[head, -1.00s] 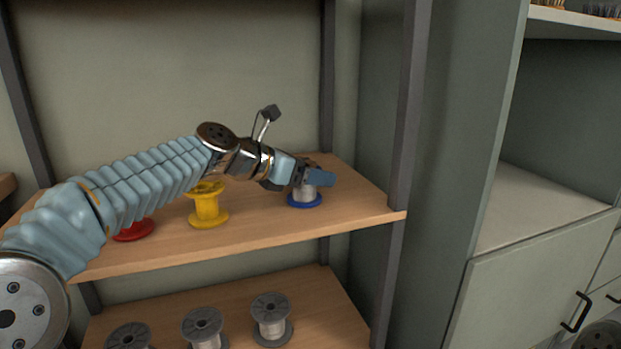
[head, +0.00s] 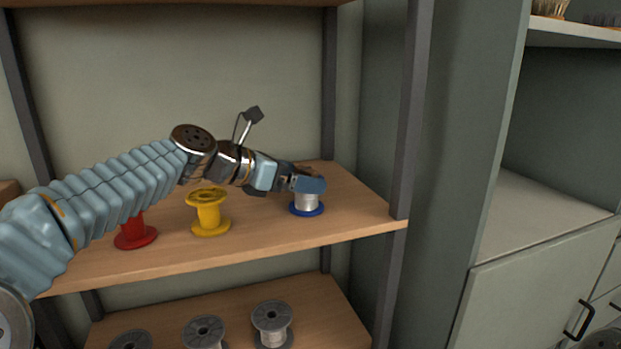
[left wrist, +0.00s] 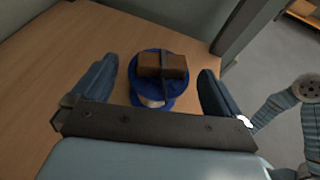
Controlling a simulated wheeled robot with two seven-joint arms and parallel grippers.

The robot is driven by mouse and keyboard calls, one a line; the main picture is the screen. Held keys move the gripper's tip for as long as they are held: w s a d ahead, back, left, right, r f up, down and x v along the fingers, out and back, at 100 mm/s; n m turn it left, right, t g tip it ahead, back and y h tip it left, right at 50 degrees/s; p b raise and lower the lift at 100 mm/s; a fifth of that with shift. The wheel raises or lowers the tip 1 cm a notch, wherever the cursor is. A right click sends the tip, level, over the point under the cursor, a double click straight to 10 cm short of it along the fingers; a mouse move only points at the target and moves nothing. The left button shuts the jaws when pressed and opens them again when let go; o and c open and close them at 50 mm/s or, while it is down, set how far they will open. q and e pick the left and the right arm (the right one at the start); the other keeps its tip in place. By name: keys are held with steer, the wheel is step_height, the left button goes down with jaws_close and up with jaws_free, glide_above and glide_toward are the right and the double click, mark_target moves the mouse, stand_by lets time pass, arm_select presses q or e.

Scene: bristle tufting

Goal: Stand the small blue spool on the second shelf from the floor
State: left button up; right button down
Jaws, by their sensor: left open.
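The small blue spool (head: 307,209) stands upright at the right end of the upper visible shelf (head: 260,228), its lower blue flange on the wood. In the left wrist view the spool (left wrist: 147,87) shows from above, with a brown block-like shape crossed by a dark band on its top; I cannot tell what this is. My left gripper (head: 308,184) is open at the spool's top, hiding its upper flange in the head view. In the left wrist view its fingers lie either side of the spool, with gaps. My right gripper is out of view.
A yellow spool (head: 209,214) and a red spool (head: 135,237) stand left on the same shelf. Grey spools (head: 272,322) stand on the lower shelf. A dark post (head: 408,120) rises right of the blue spool, with a grey cabinet (head: 540,280) beyond.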

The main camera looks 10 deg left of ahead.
arm_select(q)
steer(key=v, duration=0.8)
steer(key=shift+p, duration=0.35)
